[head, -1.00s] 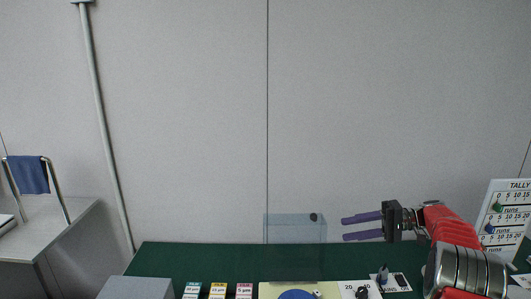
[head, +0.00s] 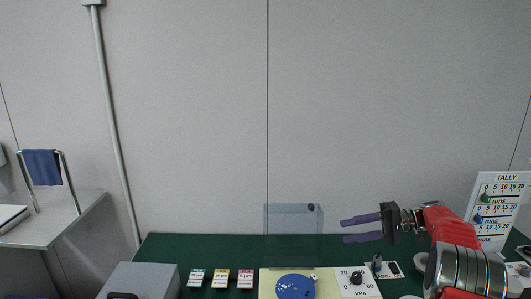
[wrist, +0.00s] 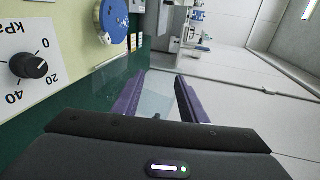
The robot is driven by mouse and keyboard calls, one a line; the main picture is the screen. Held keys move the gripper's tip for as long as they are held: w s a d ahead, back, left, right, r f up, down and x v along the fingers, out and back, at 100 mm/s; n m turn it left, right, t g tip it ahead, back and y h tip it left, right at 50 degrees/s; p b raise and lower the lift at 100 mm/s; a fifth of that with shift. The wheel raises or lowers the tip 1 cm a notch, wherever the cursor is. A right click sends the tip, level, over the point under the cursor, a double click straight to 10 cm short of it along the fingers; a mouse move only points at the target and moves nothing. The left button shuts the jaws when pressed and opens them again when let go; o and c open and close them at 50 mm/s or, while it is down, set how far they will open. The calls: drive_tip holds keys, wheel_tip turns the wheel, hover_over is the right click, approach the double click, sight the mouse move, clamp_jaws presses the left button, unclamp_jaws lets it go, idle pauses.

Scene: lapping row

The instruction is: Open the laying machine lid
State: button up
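The lapping machine (head: 324,288) has a cream top with a blue disc (head: 295,287) and a kPa dial (head: 357,279). Its clear lid (head: 291,222) stands upright at the back of the machine, with a small dark knob (head: 311,207) near its top right corner. My gripper (head: 343,230) is to the right of the lid in the head view, with its two purple fingers spread and nothing between them. In the wrist view the spread fingers (wrist: 157,88) show with the see-through lid beyond them. The disc (wrist: 113,20) and dial (wrist: 29,66) show at upper left there.
Several small labelled boxes (head: 221,278) and a grey case (head: 141,279) sit left of the machine on the green bench (head: 222,246). A tally board (head: 498,207) stands at right. A grey side table (head: 55,219) with a blue cloth (head: 42,167) is at far left.

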drive_tip(key=s+a+f+m+g+h, duration=0.1)
drive_tip(key=s+f+m+h, duration=0.4)
drive_tip(key=s+f, duration=0.4)
drive_tip(key=s+a+r+n+t+h, duration=0.1)
drive_tip(key=s+a+r+n+h, duration=0.1)
drive_tip(key=s, duration=0.8)
drive_tip(key=s+a+r+n+t+h, duration=0.2)
drive_tip(key=s+a+r+h, duration=0.2)
drive_tip(key=s+r, duration=0.3)
drive_tip(key=s+a+r+n+t+h, duration=0.2)
drive_tip(key=s+a+r+h, duration=0.2)
drive_tip(key=s, duration=0.9)
drive_tip(key=shift+s+r, duration=0.2)
drive_tip(key=shift+r, duration=0.05)
